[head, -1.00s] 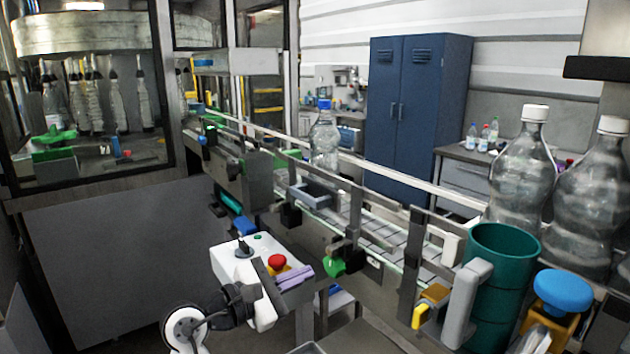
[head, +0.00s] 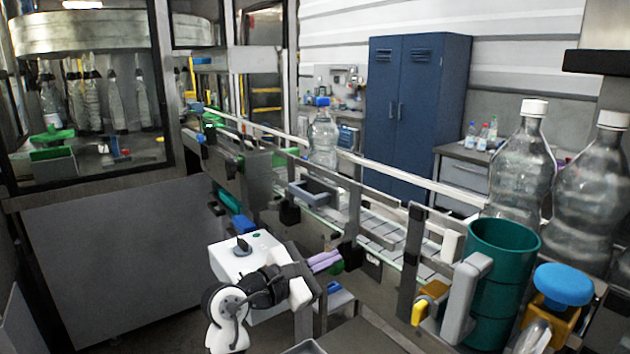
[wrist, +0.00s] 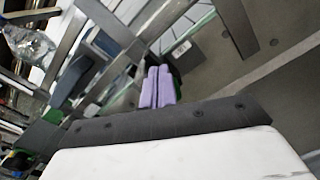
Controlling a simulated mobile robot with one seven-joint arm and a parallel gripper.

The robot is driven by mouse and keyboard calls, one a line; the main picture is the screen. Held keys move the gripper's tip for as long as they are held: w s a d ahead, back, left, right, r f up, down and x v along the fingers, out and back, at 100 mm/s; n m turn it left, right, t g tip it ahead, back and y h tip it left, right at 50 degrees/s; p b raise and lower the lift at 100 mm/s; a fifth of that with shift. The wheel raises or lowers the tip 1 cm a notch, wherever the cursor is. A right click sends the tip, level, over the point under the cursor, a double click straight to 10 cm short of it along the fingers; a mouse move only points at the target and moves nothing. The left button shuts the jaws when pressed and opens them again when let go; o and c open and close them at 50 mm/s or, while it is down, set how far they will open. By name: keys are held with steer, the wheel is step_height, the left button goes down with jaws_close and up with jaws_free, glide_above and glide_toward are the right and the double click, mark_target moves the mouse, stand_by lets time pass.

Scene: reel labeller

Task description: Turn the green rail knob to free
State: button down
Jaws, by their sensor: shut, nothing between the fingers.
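The green rail knob (head: 337,267) sits on the near side of the conveyor rail in the head view, mostly hidden behind my fingers. My gripper (head: 338,257) is shut and empty, its purple fingers reaching right to the knob. In the wrist view my gripper (wrist: 158,72) points at the rail with both fingers together.
A clear bottle with a blue cap (head: 323,140) stands on the conveyor (head: 385,225). A white control box (head: 238,258) is beside my arm. A teal cylinder (head: 500,290), a yellow block (head: 426,300) and a blue round knob (head: 563,285) are at the right.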

steer(key=shift+w+a+f, duration=0.1)
steer(key=shift+f, duration=0.15)
stand_by(0.8)
steer(key=shift+w+a+p, duration=0.2)
steer(key=shift+a+p, duration=0.05)
steer(key=shift+p, duration=3.35)
steer(key=shift+r, duration=0.35)
steer(key=shift+s+v, duration=0.2)
steer(key=shift+v, duration=2.75)
steer(key=shift+d+r, duration=0.1)
steer(key=shift+d, duration=0.05)
